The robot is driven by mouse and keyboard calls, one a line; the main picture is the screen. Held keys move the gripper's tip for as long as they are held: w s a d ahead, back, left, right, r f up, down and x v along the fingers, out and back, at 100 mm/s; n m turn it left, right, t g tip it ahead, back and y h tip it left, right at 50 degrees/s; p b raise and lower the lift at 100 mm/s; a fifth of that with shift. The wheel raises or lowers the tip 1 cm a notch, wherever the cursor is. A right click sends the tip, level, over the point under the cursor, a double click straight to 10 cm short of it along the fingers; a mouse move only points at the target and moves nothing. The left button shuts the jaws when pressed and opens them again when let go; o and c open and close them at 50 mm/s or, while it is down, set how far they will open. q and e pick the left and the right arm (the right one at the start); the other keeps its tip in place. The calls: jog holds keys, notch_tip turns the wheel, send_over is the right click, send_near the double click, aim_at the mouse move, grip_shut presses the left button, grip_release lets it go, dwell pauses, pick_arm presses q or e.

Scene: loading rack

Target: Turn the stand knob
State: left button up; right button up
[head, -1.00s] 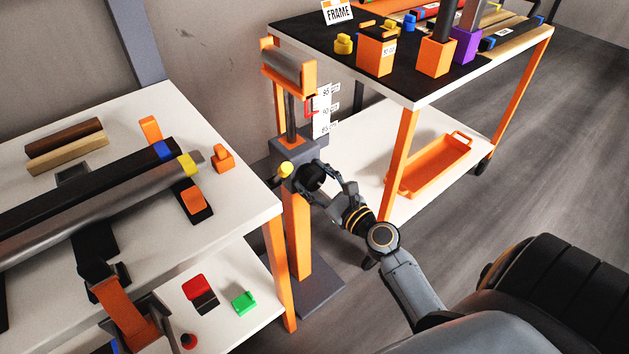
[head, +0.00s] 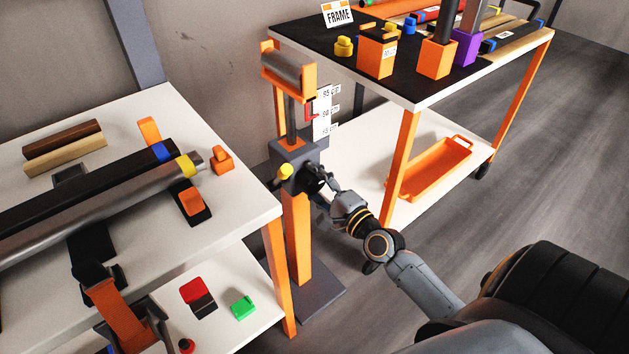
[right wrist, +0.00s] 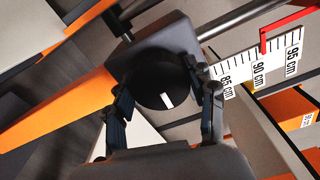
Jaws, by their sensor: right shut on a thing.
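The stand (head: 298,150) is a grey block on an orange post, with a roller head (head: 288,68) on a dark rod above. Its black round knob (right wrist: 157,80) bears a slanted white mark in the right wrist view. My right gripper (head: 318,180) is at the side of the block. In the right wrist view its fingers (right wrist: 164,95) stand on both sides of the knob, shut on it. A white scale (head: 322,113) beside the rod has a red pointer (right wrist: 264,42) near its 90 cm mark.
A white table (head: 240,215) with a long pipe (head: 100,212) stands left of the stand. A cart (head: 425,103) with orange legs stands behind and to the right, an orange tray (head: 432,172) on its lower shelf. The stand's grey foot (head: 312,295) is on the floor.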

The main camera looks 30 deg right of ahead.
jog(key=n+p, duration=0.1)
jog(key=n, duration=0.2)
jog(key=shift+r+n, duration=0.1)
jog(key=shift+n, duration=0.3)
jog(key=shift+n+p, duration=0.4)
jog(key=shift+n, duration=0.1)
jog(key=n+p, duration=0.3)
jog(key=n, duration=0.2)
jog(key=shift+p, duration=0.3)
jog(key=n+p, duration=0.3)
jog(key=n, duration=0.1)
jog(key=shift+n, duration=0.4)
pick_arm(q)
jog(key=s+f, duration=0.2)
jog(key=f, duration=0.9)
jog(key=s+f+g, duration=0.1)
jog(key=s+f, duration=0.1)
jog(key=f, duration=0.9)
jog(key=shift+a+f+g, duration=0.15)
jog(key=shift+f+g, duration=0.15)
jog(key=shift+f, duration=0.05)
pick_arm(e)
jog(key=shift+f+n, duration=0.2)
jog(key=shift+n, duration=0.2)
pick_arm(q)
jog(key=shift+s, duration=0.1)
pick_arm(e)
jog(key=o, duration=1.2)
jog(key=shift+c, duration=0.2)
jog(key=shift+s, duration=0.15)
